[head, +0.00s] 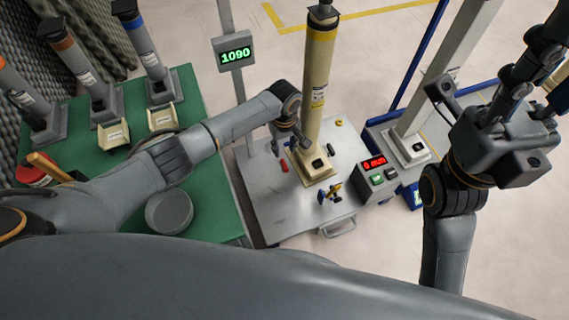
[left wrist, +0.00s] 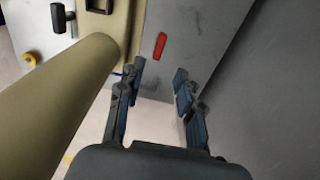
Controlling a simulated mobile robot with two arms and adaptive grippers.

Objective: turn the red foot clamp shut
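A small red bar (head: 284,165), which looks like the red foot clamp, sits on the grey metal plate left of the yellow column's foot. It also shows as a red bar (left wrist: 160,47) in the left wrist view. My left gripper (head: 301,138) is above the plate beside the column. In the left wrist view the left gripper (left wrist: 158,84) is open and empty, its fingers apart on either side of the bar's line. The bar lies beyond the fingertips, untouched. My right gripper (head: 475,88) is raised at the right with its fingers apart and nothing visible between them.
The tall yellow column (head: 319,95) stands close to my left gripper; it also fills the left of the wrist view (left wrist: 50,110). A green table (head: 100,180) is at left.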

